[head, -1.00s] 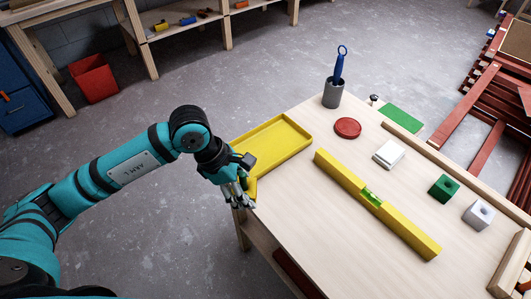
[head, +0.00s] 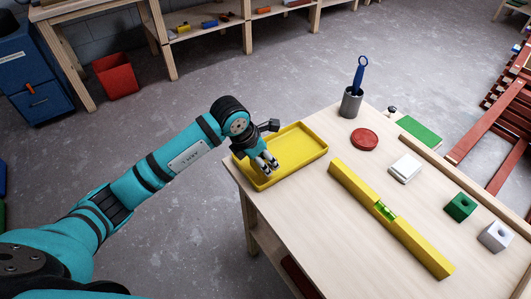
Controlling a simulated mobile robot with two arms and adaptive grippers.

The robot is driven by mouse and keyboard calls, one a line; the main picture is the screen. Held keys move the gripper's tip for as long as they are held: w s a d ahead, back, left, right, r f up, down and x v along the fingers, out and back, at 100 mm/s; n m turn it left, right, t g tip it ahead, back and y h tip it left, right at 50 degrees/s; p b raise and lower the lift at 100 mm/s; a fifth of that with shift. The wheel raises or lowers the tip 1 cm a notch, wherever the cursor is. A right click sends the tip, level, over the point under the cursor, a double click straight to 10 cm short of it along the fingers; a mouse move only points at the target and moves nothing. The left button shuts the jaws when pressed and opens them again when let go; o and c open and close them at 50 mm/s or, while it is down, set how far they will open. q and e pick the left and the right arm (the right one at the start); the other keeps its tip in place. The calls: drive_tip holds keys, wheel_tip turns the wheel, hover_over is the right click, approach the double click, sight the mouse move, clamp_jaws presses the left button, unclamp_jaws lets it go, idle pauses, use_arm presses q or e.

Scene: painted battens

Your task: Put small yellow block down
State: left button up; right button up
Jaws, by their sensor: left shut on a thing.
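My left gripper (head: 267,166) is over the near left part of the yellow tray (head: 315,148), pointing down, with its fingers shut on the small yellow block. The block is hard to make out against the tray, which is the same colour, and the fingers largely hide it. I cannot tell whether the block touches the tray floor. The tray lies at the table's far left corner, and the rest of its floor looks empty. My right gripper is not in view.
A yellow spirit level (head: 420,242) lies right of the tray on the table (head: 310,240). Beyond are a grey cup (head: 350,103) with a blue tool, a red disc (head: 364,139), a white block (head: 405,169), a green block (head: 460,206) and a light grey block (head: 496,237). The table's near left is clear.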

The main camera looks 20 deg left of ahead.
use_arm(q)
drive_tip(key=w, duration=0.4)
drive_tip(key=shift+w+a+f, duration=0.1)
drive_tip(key=shift+a+f, duration=0.05)
drive_tip(key=shift+a, duration=0.25)
drive_tip(key=shift+f+p, duration=0.65)
drive_tip(key=shift+f, duration=1.15)
drive_tip(key=shift+f, duration=0.15)
drive_tip(key=o, duration=1.1)
drive_tip(key=shift+o, duration=0.2)
drive_tip(key=b+v, duration=0.1)
drive_tip(key=v, duration=1.1)
